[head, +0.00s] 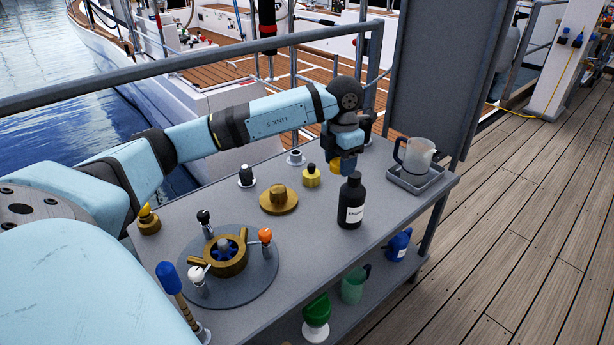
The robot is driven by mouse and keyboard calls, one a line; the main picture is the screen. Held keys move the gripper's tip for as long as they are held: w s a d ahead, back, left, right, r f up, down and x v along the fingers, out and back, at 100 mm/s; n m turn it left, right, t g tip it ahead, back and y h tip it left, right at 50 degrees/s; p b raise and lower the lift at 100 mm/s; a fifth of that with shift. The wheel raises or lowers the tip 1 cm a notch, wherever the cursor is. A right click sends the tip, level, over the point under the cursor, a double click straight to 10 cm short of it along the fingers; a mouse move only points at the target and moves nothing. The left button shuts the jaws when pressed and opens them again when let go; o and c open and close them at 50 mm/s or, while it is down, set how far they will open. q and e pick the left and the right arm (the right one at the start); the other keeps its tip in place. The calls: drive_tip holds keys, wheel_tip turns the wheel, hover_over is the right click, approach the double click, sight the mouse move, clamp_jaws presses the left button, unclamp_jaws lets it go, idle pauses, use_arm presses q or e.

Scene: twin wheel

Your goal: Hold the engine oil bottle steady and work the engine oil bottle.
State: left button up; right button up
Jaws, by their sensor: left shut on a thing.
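The engine oil bottle (351,205) is black with a white label and stands upright near the right part of the grey table (300,228). My left arm reaches in from the left, and my left gripper (347,166) is right at the top of the bottle. It is shut on the bottle's neck or cap, and its fingers are mostly hidden behind the wrist and bottle top. My right gripper is not in view.
A clear jug (417,156) stands on a grey tray (414,182) to the right. A brass disc (279,199) and a round turntable with a brass wheel (225,257) lie to the left. A lower shelf holds a green mug (354,285) and a blue jug (398,244).

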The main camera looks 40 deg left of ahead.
sight(312, 214)
use_arm(q)
drive_tip(key=s+a+r+n, duration=0.1)
drive_tip(key=a+n, duration=0.5)
drive_tip(key=n, duration=0.4)
drive_tip(key=shift+r+b, duration=0.15)
drive_tip(key=shift+b, duration=0.2)
drive_tip(key=shift+s+a+r+n, duration=0.2)
drive_tip(key=shift+a+n, duration=0.3)
drive_tip(key=shift+n, duration=0.7)
drive_tip(key=shift+s+a+f, duration=0.1)
drive_tip(key=shift+f, duration=0.25)
wheel_tip(312, 214, down, 16)
drive_tip(key=b, duration=0.5)
drive_tip(key=shift+r+b, duration=0.2)
drive_tip(key=shift+b, duration=0.15)
wheel_tip(312, 214, down, 4)
drive_tip(key=shift+r+b, duration=0.1)
drive_tip(key=shift+b, duration=0.6)
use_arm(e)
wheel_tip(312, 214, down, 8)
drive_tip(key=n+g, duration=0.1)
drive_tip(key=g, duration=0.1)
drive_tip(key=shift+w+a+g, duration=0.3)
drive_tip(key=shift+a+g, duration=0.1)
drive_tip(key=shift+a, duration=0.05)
use_arm(q)
drive_tip(key=shift+r, duration=0.1)
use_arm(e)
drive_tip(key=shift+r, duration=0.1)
